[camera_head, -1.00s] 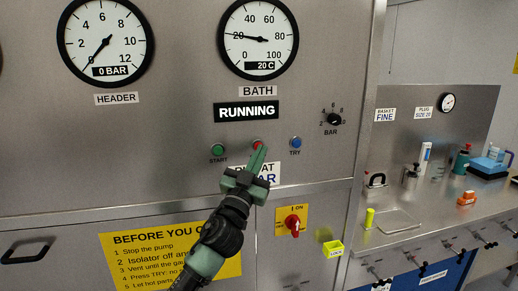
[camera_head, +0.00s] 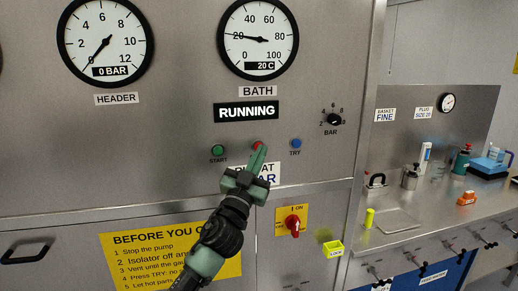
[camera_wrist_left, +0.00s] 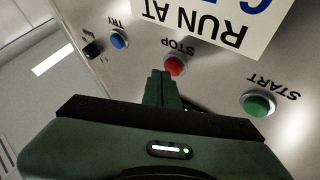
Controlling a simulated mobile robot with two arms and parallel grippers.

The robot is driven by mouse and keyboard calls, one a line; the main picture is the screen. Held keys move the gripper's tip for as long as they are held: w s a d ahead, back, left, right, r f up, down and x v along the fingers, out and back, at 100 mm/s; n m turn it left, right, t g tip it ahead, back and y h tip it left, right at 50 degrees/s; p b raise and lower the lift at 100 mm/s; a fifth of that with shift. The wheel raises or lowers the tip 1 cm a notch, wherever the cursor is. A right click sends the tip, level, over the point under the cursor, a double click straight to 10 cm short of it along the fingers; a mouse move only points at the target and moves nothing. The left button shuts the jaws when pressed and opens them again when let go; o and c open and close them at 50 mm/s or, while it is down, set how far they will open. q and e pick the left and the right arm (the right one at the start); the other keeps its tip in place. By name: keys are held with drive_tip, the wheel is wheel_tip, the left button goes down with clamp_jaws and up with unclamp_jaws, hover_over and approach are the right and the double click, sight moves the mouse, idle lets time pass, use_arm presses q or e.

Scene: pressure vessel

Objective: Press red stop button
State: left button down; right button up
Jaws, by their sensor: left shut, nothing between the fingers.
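The red stop button (camera_head: 257,145) is on the steel panel between the green START button (camera_head: 218,150) and the blue TRY button (camera_head: 296,143). My left gripper (camera_head: 259,158) is shut and empty, its fingertips overlapping the lower part of the red button in the head view. In the left wrist view the red button (camera_wrist_left: 175,66) shows just beyond the closed fingertips (camera_wrist_left: 162,74), under the STOP label. I cannot tell whether the tips touch it. The status display (camera_head: 246,111) reads RUNNING. My right gripper is not in view.
A black BAR knob (camera_head: 333,119) is to the right of the buttons. A "RUN AT" label (camera_head: 268,172) is partly behind my gripper. The counter (camera_head: 420,225) is at right.

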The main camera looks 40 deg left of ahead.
use_arm(q)
drive_tip(key=shift+a, duration=0.1)
idle(0.6)
drive_tip(key=shift+w+a, duration=0.25)
idle(0.3)
drive_tip(key=shift+s+d, duration=0.2)
drive_tip(key=shift+d, duration=0.1)
drive_tip(key=s+d, duration=0.4)
drive_tip(key=shift+d+p, duration=0.3)
idle(0.3)
idle(0.6)
